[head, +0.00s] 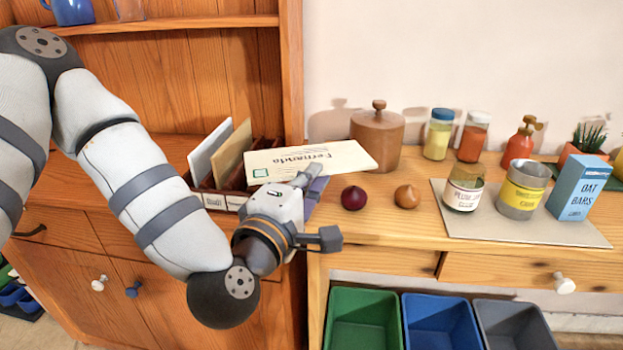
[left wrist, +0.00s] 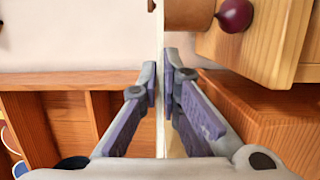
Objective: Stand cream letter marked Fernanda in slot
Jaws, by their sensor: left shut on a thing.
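The cream letter (head: 325,157) marked Fernanda is in my left gripper (head: 308,182), held up in front of the letter rack at the left of the counter. In the left wrist view the letter shows edge-on (left wrist: 160,70) between the two finger pads of my left gripper (left wrist: 160,85). The wooden letter rack (head: 224,198) has labels on its front. A white envelope (head: 207,152) and a tan envelope (head: 234,150) stand tilted in it. The held letter and my gripper hide the rack's right part. My right gripper is not in view.
A wooden canister (head: 377,138) stands close behind the letter's right end. A red onion (head: 354,198) and a brown onion (head: 407,196) lie to the right. Jars, cans and an oat bars box (head: 581,188) stand farther right. Bins (head: 363,320) are below.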

